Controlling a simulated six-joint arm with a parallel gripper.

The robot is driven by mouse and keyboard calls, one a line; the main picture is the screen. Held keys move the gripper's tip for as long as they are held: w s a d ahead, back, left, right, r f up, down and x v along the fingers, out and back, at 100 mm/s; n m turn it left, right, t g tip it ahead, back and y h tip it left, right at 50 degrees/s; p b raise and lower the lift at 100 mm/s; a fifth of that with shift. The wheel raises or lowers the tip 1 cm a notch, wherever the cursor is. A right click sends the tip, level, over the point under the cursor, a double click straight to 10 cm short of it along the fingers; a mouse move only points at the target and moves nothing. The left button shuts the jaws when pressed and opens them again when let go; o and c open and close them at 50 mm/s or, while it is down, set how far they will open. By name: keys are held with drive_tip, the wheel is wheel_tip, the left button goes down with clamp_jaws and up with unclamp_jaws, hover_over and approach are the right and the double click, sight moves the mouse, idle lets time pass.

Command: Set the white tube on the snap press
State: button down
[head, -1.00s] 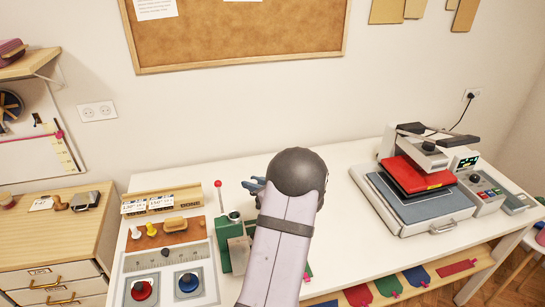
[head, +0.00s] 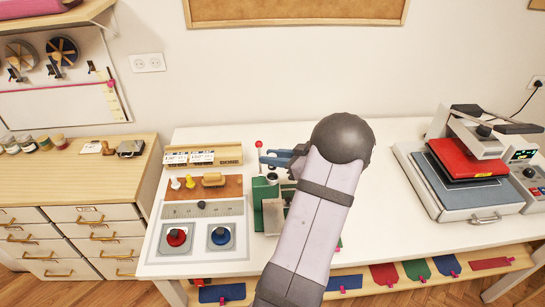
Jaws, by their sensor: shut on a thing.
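The green snap press (head: 258,196) stands on the white table, with a red-knobbed lever at its upper left and a grey metal cylinder (head: 272,179) on its top. My gripper (head: 276,158) shows as blue fingers just above and behind the press in the picture, pointing left. My arm's dark rounded joint and pale link hide much of the gripper and the right side of the press. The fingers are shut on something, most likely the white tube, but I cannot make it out. I cannot tell whether it touches the press.
Left of the press are a panel with red (head: 177,238) and blue (head: 220,236) buttons, a brown board (head: 204,188) with small knobs, and a wooden rack (head: 203,154). A heat press (head: 470,175) stands at the right. The table between my arm and the heat press is clear.

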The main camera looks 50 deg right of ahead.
sight(272, 168)
drive_tip(key=shift+f+b, duration=2.1)
drive_tip(key=shift+f, duration=0.25)
drive_tip(key=shift+p, duration=0.7)
drive_tip(key=shift+f+b, duration=0.3)
drive_tip(key=shift+f, duration=0.25)
drive_tip(key=c, duration=1.8)
unclamp_jaws()
drive_tip(key=shift+s, duration=0.15)
drive_tip(key=shift+p+v, duration=0.85)
drive_tip(key=shift+v, duration=0.3)
drive_tip(key=shift+p+v, duration=2.3)
drive_tip(key=shift+v, duration=1.95)
